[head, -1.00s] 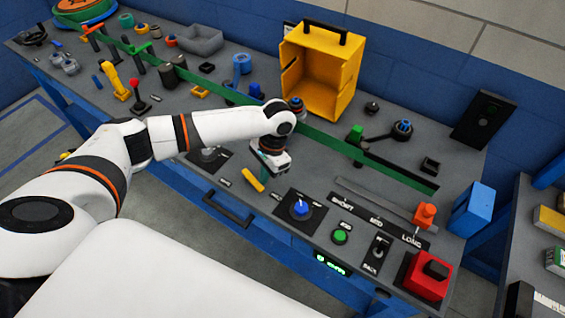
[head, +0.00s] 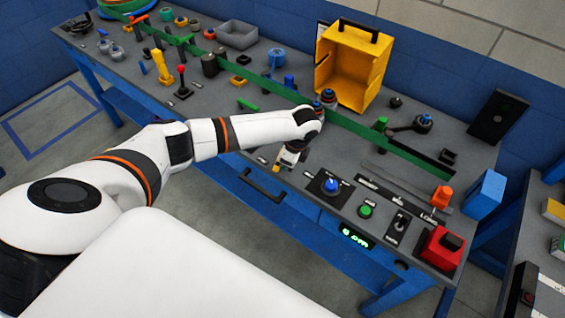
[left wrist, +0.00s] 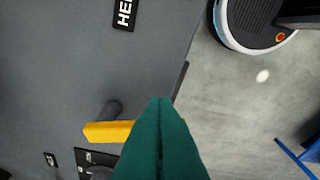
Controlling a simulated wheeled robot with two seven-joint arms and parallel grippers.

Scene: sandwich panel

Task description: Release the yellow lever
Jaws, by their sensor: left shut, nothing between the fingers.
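The yellow lever (left wrist: 108,132) shows in the left wrist view as a short yellow bar beside a dark round post. Its right end lies against or just behind the green fingers of my left gripper (left wrist: 160,104); I cannot tell whether they touch. These fingers are shut together with nothing between them. My right gripper is out of view.
The bench carries a green rail (head: 385,142), an open yellow box (head: 345,70), a green button (head: 365,211), an orange slider (head: 442,197) and a red block with a black top (head: 440,250). A drawer handle (head: 262,188) sits on the front below. Floor lies beyond the edge.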

